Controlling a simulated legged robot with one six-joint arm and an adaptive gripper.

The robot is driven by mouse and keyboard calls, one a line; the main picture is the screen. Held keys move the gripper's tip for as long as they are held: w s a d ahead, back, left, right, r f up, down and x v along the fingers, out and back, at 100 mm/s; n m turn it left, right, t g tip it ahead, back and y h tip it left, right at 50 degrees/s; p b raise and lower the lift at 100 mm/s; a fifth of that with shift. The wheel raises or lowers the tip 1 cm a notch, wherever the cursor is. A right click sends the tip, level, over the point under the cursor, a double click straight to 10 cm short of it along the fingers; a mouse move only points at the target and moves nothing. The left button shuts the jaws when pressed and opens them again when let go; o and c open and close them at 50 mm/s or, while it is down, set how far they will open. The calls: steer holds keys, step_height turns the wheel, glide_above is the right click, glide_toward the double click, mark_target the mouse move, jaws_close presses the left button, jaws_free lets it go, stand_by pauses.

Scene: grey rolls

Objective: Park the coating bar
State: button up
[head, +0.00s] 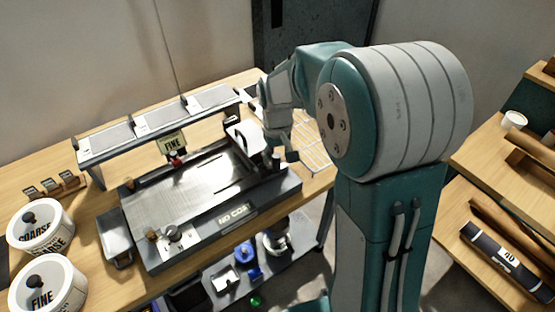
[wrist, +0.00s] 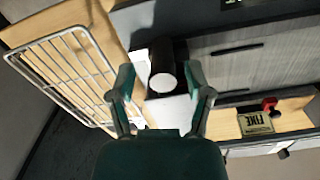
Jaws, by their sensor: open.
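A flat coating machine (head: 190,195) with a grey metal bed stands on the wooden bench in the head view. A white-topped block (head: 243,136) sits at its right end, close to my gripper (head: 283,154). In the wrist view my gripper (wrist: 161,82) is open. A dark cylinder with a pale round end (wrist: 163,82) and a white block (wrist: 172,112) show between its fingers; contact cannot be told. I cannot tell for sure which part is the coating bar. A FINE tag (head: 172,143) hangs under the raised shelf; it also shows in the wrist view (wrist: 255,122).
A wire rack (wrist: 65,75) lies beside the machine, left in the wrist view. A raised shelf (head: 140,125) runs behind the bed. COARSE (head: 40,222) and FINE (head: 48,285) tubs stand at the left. Wooden shelves (head: 500,190) are at the right.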

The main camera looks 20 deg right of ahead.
steer(key=r, duration=1)
steer(key=shift+d, duration=0.25)
steer(key=shift+s+r, duration=0.3)
steer(key=s+r+t, duration=0.1)
steer(key=s+t, duration=0.1)
steer(key=s, duration=0.8)
steer(key=s+r+m+t, duration=0.1)
steer(key=s+r+t, duration=0.1)
steer(key=s, duration=0.8)
steer(key=shift+s+a+t, duration=0.25)
steer(key=shift+a+t, duration=0.15)
steer(key=shift+t, duration=0.4)
